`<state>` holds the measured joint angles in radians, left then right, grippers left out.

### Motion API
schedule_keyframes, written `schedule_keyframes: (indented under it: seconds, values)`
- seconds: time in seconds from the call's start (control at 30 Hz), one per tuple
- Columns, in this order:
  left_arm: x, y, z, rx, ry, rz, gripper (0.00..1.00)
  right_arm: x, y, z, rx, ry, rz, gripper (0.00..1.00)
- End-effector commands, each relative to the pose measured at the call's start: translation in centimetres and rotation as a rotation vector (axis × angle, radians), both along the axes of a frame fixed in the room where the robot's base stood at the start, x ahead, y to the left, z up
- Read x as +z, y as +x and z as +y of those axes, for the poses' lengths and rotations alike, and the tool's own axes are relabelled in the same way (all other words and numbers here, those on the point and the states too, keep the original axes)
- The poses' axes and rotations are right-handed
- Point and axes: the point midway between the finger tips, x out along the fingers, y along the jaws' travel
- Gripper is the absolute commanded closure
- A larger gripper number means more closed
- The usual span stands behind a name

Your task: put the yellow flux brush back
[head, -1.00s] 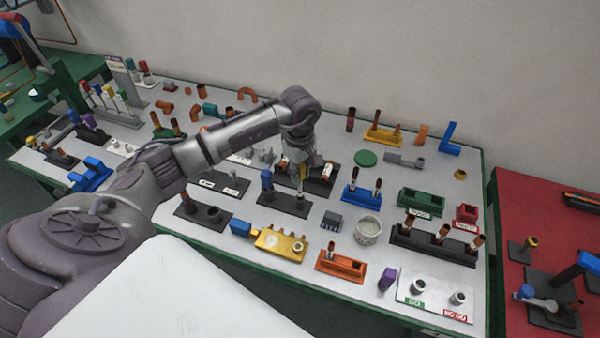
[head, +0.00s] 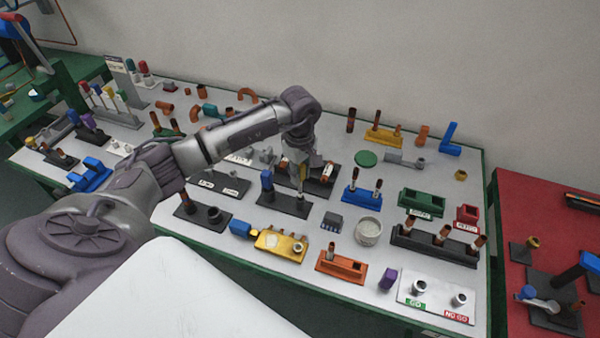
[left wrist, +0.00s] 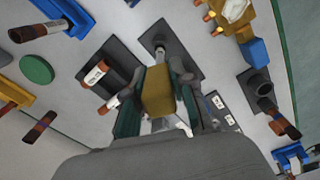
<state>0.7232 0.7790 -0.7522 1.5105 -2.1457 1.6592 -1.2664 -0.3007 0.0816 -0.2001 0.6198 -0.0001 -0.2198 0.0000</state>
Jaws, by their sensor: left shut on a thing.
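My left gripper (head: 300,187) is shut on the yellow flux brush (left wrist: 158,93). The brush's yellow part shows between the two fingers in the left wrist view, with a pale bit below it. In the head view only a thin yellow strip shows at the fingertips. The same stand has a grey socket (left wrist: 160,50) in the left wrist view. I cannot tell whether the brush touches a stand. The right gripper is not in view.
A black plate with a white-banded copper pipe (head: 327,172) is close behind the gripper. A labelled dark tray (head: 222,184) is to its left, and a blue rack (head: 361,194) to its right. Small parts crowd the table, with narrow gaps between them.

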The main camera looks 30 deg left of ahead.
Motion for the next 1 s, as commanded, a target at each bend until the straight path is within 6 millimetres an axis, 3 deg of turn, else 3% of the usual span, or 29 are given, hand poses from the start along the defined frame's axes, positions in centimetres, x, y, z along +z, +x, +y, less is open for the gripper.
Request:
schedule_keyframes:
  seconds: [1.0]
  values:
    - [-3.1, 0.0, 0.0, 0.001, 0.000, 0.000, 1.00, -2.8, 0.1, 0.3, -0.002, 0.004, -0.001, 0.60]
